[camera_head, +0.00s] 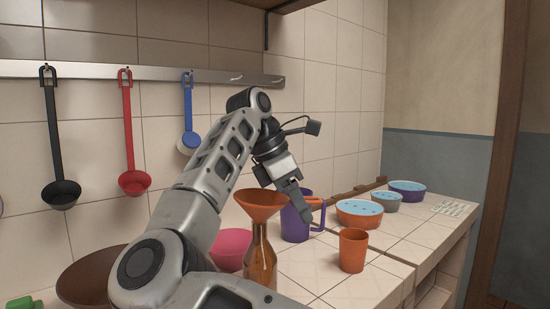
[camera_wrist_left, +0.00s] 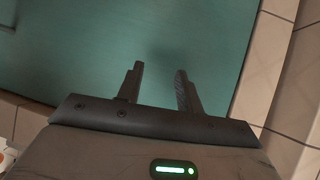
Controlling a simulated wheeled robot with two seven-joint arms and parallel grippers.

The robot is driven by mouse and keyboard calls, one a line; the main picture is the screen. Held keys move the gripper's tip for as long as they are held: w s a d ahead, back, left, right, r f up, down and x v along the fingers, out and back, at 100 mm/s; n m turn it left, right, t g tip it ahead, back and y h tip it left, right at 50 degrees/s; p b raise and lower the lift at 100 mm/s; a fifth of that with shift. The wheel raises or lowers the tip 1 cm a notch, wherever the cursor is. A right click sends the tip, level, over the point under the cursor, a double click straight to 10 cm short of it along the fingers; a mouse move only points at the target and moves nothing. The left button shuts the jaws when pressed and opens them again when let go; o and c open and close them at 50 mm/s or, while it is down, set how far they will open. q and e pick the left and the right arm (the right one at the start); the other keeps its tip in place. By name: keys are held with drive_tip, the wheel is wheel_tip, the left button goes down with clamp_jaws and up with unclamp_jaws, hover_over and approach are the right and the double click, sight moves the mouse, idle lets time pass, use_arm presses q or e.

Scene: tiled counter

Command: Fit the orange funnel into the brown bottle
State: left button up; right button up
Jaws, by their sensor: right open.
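The orange funnel (camera_head: 260,203) is upright, wide mouth up, on top of the brown bottle (camera_head: 262,262). Its narrow end meets the bottle's neck; how deep the spout sits inside cannot be seen. The bottle stands upright on the tiled counter. My right gripper (camera_head: 297,199) is open, just right of the funnel's rim and in front of the purple mug, apart from the funnel as far as I can tell. My left gripper (camera_wrist_left: 159,68) shows only in the left wrist view, its fingers apart and empty over a teal surface.
The purple mug (camera_head: 294,222) stands behind the bottle, an orange cup (camera_head: 353,250) to its right. A pink bowl (camera_head: 232,247) and a brown bowl (camera_head: 92,276) are left. Blue-topped bowls (camera_head: 359,213) line the back right. Ladles (camera_head: 133,182) hang from a rail.

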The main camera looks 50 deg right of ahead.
sight(261, 223)
drive_tip(key=shift+r, duration=0.25)
use_arm(q)
wheel_tip(261, 223, up, 3)
drive_tip(key=p, duration=0.4)
drive_tip(key=shift+a, duration=0.15)
use_arm(e)
drive_tip(key=v, duration=1.5)
drive_tip(key=shift+r, duration=0.3)
use_arm(q)
drive_tip(key=shift+s, duration=0.15)
use_arm(e)
drive_tip(key=shift+a+f, duration=0.1)
